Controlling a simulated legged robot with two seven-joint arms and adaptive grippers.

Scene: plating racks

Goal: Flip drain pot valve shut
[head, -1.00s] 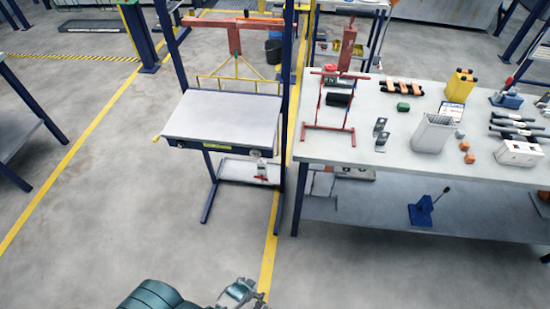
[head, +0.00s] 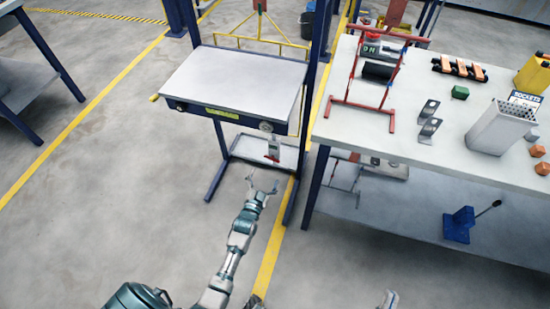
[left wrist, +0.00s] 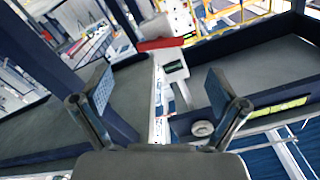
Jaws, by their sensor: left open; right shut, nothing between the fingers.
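The drain valve hangs below the front edge of the grey-topped stand (head: 235,85). It has a round pale fitting (head: 266,127) and a pale body (head: 273,145) with a red handle (head: 271,157) at its lower end. My left gripper (head: 262,184) is open and empty, just below and in front of the red handle. In the left wrist view the red handle (left wrist: 165,43) and pale body (left wrist: 173,70) show ahead, between the two spread fingers (left wrist: 160,100). I see no contact. Only a small part of my right gripper (head: 388,299) shows at the bottom edge.
The stand's blue post (head: 305,150) rises right of the valve. A lower shelf (head: 250,150) lies behind it. A workbench (head: 400,140) with a red frame (head: 350,85), metal brackets and a perforated bin stands to the right. The floor in front is clear.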

